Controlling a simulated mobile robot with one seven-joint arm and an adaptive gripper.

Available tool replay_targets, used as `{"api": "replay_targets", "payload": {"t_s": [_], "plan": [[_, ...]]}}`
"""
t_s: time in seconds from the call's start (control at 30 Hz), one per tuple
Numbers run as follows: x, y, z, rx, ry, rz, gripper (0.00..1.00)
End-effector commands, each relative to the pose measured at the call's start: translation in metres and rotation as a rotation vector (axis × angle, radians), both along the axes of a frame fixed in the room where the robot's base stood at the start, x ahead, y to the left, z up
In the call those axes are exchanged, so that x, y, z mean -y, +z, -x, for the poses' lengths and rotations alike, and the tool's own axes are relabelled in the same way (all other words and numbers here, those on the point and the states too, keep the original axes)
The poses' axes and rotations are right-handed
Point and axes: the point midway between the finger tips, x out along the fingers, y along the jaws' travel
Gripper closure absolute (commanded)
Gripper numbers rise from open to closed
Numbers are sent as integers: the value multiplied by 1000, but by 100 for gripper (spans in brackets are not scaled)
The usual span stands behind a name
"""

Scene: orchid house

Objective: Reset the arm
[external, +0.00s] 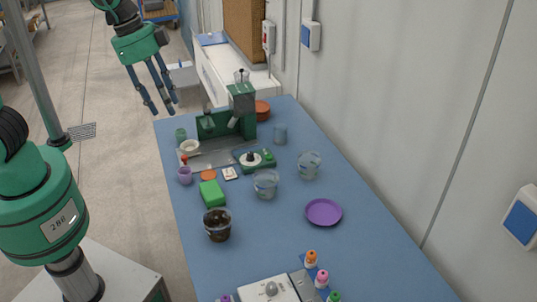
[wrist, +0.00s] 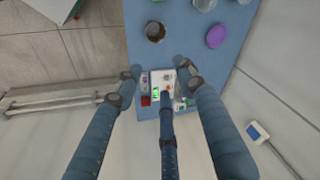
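My green gripper (external: 162,100) has long blue-grey jointed fingers. In the external view it hangs in the air beyond the far left corner of the blue table (external: 262,230), fingers pointing down over the floor. In the wrist view the fingers of my gripper (wrist: 158,75) are spread apart with nothing held between them. The white device (wrist: 162,82) shows between the fingers, below them on the table. My arm's middle links are out of the external frame.
The table carries a green stand (external: 240,110), clear cups (external: 265,184), a dark-filled cup (external: 217,226), a green block (external: 212,193), a purple plate (external: 323,212) and small bottles (external: 322,279). A wall (external: 400,120) runs along its right side. Open floor (external: 115,150) lies left.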

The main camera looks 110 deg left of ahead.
Motion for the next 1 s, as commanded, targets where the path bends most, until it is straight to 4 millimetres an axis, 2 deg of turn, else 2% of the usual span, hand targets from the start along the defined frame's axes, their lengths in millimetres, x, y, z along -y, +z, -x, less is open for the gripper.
{"api": "replay_targets", "payload": {"t_s": [0.03, 0.2, 0.5, 0.8, 1.0], "plan": [[16, 7, 10, 16, -5, -1, 61], [60, 22, 43, 59, -4, 7, 61], [126, 32, 109, 135, -4, 34, 61], [174, 24, 175, 205, -5, 74, 61], [188, 17, 201, 231, -3, 95, 61]]}}
